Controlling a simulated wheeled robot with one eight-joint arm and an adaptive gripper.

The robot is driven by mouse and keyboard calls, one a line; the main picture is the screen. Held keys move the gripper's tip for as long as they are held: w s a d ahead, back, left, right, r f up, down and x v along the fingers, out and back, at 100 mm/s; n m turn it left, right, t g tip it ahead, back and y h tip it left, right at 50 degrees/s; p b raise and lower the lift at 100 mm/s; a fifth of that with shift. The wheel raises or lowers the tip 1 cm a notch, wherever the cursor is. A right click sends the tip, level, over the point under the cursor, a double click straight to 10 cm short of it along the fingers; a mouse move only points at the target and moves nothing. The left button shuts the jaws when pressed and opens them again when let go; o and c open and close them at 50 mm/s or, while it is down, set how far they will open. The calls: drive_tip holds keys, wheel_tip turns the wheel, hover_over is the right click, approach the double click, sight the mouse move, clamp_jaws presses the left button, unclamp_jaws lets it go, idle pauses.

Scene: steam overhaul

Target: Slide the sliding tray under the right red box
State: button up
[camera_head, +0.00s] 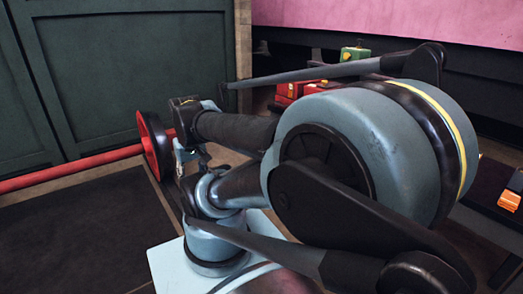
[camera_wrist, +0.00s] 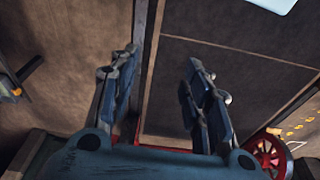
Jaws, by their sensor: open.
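Two red boxes, the left one (camera_head: 290,90) and the right one (camera_head: 318,86), show in the head view behind my arm, partly hidden by it. I cannot make out the sliding tray; my arm covers the area below the boxes. My gripper (camera_wrist: 165,88) is open and empty in the wrist view, its two fingers apart over a brown floor. In the head view my gripper is hard to tell from the arm links. Neither red box shows clearly in the wrist view.
A red bar (camera_head: 75,168) with a black-rimmed red wheel (camera_head: 153,146) stands left of my arm; the wheel (camera_wrist: 267,152) also shows in the wrist view. Dark green panels (camera_head: 130,70) close the left. A green box (camera_head: 355,54) and an orange block (camera_head: 509,200) are at right.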

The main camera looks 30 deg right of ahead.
drive_tip(key=w+d+r+n+h, duration=0.2)
drive_tip(key=w+d+r, duration=0.25)
drive_tip(key=w, duration=0.45)
drive_tip(key=w+d+r+n+h, duration=0.25)
drive_tip(key=w+d, duration=0.35)
drive_tip(key=w, duration=0.3)
drive_tip(key=w+d+f+n+h, duration=0.1)
drive_tip(key=w+d+n, duration=0.1)
drive_tip(key=w+d, duration=0.6)
drive_tip(key=w+d+f+n+h, duration=0.1)
drive_tip(key=w+d+n+h, duration=0.2)
drive_tip(key=w, duration=0.8)
drive_tip(key=w+d+f+n+h, duration=0.2)
drive_tip(key=w+d+f+n, duration=0.3)
drive_tip(key=w+d+f, duration=0.85)
drive_tip(key=w+d+f+n+g+h, duration=0.1)
drive_tip(key=d+f+n, duration=0.1)
drive_tip(key=d+f, duration=0.5)
drive_tip(key=w+d+f+n+h, duration=0.2)
drive_tip(key=d+f, duration=0.1)
drive_tip(key=f, duration=0.7)
drive_tip(key=x, duration=1.7)
drive_tip(key=shift+f, duration=0.25)
drive_tip(key=shift+s+a, duration=0.15)
